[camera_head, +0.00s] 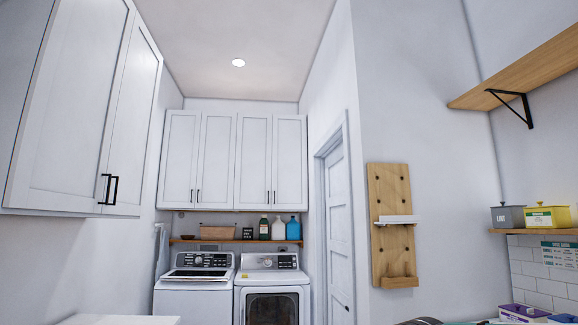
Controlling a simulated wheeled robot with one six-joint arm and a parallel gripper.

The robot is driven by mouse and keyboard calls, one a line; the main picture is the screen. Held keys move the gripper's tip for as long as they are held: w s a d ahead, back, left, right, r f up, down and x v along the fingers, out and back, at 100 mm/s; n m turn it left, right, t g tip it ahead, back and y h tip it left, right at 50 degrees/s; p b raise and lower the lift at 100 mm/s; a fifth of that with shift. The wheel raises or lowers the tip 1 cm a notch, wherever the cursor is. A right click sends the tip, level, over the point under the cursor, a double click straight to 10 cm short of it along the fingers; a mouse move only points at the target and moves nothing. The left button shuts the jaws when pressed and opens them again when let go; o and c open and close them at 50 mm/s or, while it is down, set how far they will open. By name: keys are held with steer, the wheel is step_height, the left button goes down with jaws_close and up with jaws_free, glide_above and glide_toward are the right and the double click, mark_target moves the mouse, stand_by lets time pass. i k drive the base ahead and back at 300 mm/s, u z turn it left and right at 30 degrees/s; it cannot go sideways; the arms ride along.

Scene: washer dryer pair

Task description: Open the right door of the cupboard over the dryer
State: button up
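A white cupboard hangs on the far wall over the dryer (272,287), the right machine with a dark front window. The cupboard's right door (290,155) is shut. Its small dark upright handle (274,197) is at the door's lower left, close beside the handle of the cupboard's left door (253,150), which is also shut. My gripper is not in view.
The washer (194,290) stands left of the dryer, under another shut cupboard (198,155). A wooden shelf (190,241) with bottles runs below the cupboards. A nearer wall cupboard (75,110) juts in at the upper left. A panelled door (337,220) is on the right wall.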

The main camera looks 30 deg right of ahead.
mark_target(289, 183)
steer(key=z, duration=0.3)
steer(key=i, duration=2.55)
steer(key=z, duration=0.45)
steer(key=i, duration=3.85)
steer(key=u, duration=0.05)
